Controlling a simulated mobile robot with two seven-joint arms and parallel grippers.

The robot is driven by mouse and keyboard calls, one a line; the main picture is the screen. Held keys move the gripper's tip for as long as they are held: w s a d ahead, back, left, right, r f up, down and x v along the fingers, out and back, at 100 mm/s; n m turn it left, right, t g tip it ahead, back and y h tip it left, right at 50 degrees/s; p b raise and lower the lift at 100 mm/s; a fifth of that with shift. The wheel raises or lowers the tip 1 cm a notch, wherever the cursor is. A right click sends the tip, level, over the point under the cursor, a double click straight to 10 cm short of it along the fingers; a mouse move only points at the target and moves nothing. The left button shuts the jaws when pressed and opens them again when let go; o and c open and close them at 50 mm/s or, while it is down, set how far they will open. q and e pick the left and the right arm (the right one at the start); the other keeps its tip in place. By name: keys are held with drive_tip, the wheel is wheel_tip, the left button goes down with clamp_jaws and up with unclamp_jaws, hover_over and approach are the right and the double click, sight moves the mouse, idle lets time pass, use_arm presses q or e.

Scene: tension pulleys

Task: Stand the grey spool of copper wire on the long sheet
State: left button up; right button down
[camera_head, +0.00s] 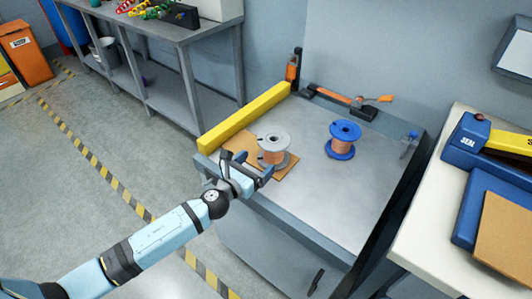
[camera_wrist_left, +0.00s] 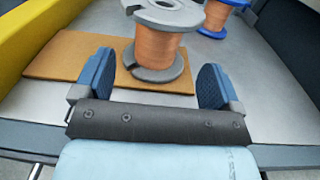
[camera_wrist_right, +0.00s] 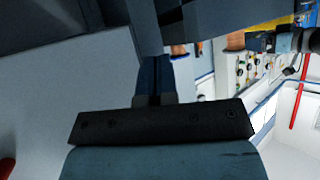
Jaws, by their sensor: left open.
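The grey spool of copper wire (camera_head: 273,147) stands upright on the right part of a flat brown sheet (camera_head: 238,143) on the metal worktop. In the left wrist view, the spool's lower flange (camera_wrist_left: 155,76) is near the sheet's right end, and the bare sheet (camera_wrist_left: 65,58) stretches left. My left gripper (camera_head: 247,166) is open and low at the worktop's front edge. Its fingers (camera_wrist_left: 156,66) point at the spool, which shows ahead between them; I see no grip on it. My right gripper (camera_wrist_right: 154,75) looks shut and empty, away from the worktop.
A blue spool of copper wire (camera_head: 343,139) stands to the right of the grey one. A yellow bar (camera_head: 244,117) runs along the worktop's left edge. An orange-handled tool (camera_head: 345,99) lies at the back. The worktop's front right is clear.

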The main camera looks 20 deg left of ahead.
use_arm(q)
drive_tip(key=shift+v, duration=2.35)
